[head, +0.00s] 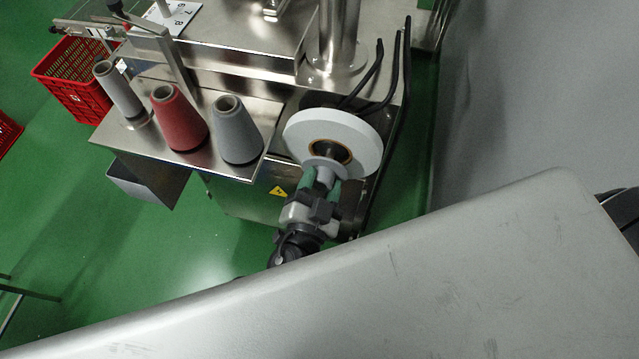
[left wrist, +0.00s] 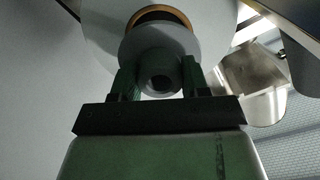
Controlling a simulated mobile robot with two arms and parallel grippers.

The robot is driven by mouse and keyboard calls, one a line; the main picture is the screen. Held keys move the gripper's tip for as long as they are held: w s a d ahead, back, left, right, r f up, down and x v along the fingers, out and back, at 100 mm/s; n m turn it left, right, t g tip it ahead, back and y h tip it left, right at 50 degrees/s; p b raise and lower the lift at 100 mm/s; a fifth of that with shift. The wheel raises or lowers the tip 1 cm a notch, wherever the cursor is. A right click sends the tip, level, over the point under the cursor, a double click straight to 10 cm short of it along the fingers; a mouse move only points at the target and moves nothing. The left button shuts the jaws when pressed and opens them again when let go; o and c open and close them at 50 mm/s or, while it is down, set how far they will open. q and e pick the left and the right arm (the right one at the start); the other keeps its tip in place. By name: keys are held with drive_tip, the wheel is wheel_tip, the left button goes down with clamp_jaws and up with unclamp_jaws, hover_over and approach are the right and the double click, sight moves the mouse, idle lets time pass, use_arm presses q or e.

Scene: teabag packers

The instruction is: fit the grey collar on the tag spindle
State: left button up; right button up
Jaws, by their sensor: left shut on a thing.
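The grey collar (head: 322,164), a round flange with a narrower hub, is gripped by the hub between the green fingers of my left gripper (head: 321,184). It is in front of the white tag roll (head: 365,136), close to its brown core. The metal tag spindle (head: 330,149) shows inside the core, partly behind the collar. The left wrist view shows the collar's flange (left wrist: 160,38) overlapping the lower part of the core, and a dark bore in its hub. Whether the spindle's end is in the collar is hidden. My right gripper is not in view.
Grey, red and grey thread cones (head: 180,122) stand on a steel shelf left of the roll. Dark bent rods (head: 396,75) rise behind the roll. A red crate (head: 75,80) is at the far left. Green floor is open at lower left.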

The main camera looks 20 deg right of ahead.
use_arm(q)
drive_tip(key=shift+x, duration=1.3)
drive_tip(key=shift+s+a, duration=0.1)
drive_tip(key=shift+s+a+f, duration=0.1)
drive_tip(key=shift+s, duration=0.3)
drive_tip(key=shift+v, duration=1.35)
